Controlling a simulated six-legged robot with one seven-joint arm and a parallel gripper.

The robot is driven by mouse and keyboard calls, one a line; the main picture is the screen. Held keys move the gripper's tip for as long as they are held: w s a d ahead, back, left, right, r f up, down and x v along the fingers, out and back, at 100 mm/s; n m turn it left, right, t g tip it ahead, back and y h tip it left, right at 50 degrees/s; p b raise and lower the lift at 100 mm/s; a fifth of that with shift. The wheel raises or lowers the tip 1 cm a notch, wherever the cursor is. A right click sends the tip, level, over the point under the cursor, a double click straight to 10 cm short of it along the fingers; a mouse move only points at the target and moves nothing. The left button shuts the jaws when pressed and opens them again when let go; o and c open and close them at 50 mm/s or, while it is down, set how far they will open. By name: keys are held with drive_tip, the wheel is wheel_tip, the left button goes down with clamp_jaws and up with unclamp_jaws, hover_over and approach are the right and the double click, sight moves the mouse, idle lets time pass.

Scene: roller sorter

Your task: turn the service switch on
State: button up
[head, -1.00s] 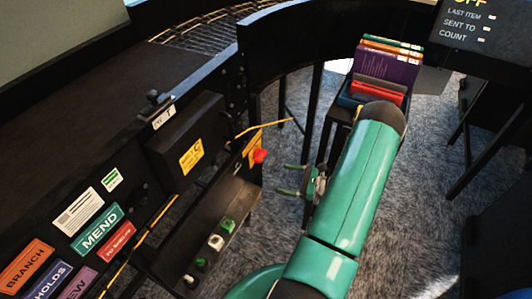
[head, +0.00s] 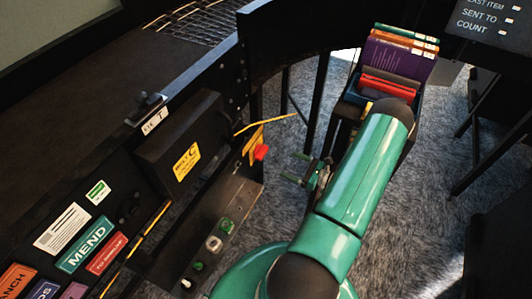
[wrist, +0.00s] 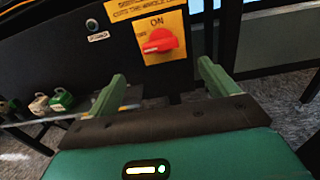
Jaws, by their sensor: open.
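The service switch is a red rotary knob (wrist: 160,41) on a yellow plate (wrist: 172,20) with "ON" printed above the knob. The knob's ridge lies roughly sideways, towards a small mark on its left that is too small to read surely. In the head view the red knob (head: 261,152) sticks out from the dark panel. My gripper (wrist: 162,75) is open and empty, its two green fingers spread below and to either side of the knob in the wrist view. In the head view my gripper (head: 297,167) is right of the knob, with a gap between them.
A black box with a yellow label (head: 187,161) is on the panel. A book cart (head: 395,75) stands behind my arm. Carpet (head: 285,215) is clear below.

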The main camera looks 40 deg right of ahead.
sight(265, 154)
drive_tip(key=x, duration=1.1)
drive_tip(key=shift+w+f, duration=0.1)
drive_tip(key=shift+w, duration=0.15)
drive_tip(key=c, duration=1)
